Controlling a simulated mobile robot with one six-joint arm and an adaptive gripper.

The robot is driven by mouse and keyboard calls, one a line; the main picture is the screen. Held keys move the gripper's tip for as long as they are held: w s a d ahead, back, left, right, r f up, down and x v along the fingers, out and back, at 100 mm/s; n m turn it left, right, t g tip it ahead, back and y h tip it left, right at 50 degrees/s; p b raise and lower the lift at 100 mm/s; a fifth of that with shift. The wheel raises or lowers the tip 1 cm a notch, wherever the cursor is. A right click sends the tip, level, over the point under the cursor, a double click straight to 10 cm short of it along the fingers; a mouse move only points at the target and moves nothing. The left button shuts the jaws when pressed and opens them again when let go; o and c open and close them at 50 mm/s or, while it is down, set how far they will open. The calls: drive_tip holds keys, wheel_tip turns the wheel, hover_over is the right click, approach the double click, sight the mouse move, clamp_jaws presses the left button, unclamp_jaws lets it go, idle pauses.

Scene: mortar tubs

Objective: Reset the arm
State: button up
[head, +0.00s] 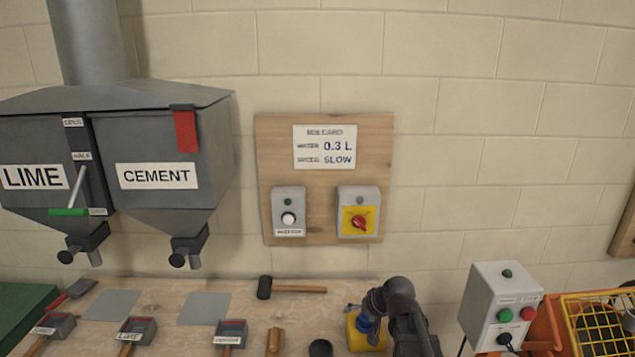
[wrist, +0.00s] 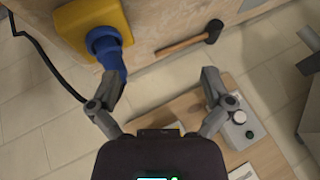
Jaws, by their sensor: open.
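My gripper (wrist: 163,85) is open in the wrist view, its two fingers spread wide with nothing between them. Its left finger overlaps, in the picture, the end of a blue fitting (wrist: 106,48) on a yellow block (wrist: 88,22); I cannot tell whether they touch. In the head view my dark arm stands at the bottom, right of centre, beside the yellow block (head: 366,338) with its blue fitting (head: 365,323). The fingertips cannot be made out in the head view.
A mallet (head: 290,289) lies at the bench's back. Several scoops lie on the bench (head: 180,335). Lime (head: 40,150) and cement (head: 160,145) hoppers hang at left. A wooden switch board (head: 325,125) is on the wall. A button box (head: 500,285) and yellow grille (head: 590,310) stand right.

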drive_tip(key=s+d+f+g+h, duration=0.1)
drive_tip(key=s+d+g+h, duration=0.1)
drive_tip(key=s, duration=0.5)
drive_tip(key=s+d+f+n+g+h, duration=0.1)
drive_tip(key=s+d+f+g+h, duration=0.1)
drive_tip(key=s, duration=0.5)
drive_tip(key=shift+s+f+g+h, duration=0.15)
drive_tip(key=shift+g+h, duration=0.15)
drive_tip(key=shift+g, duration=0.3)
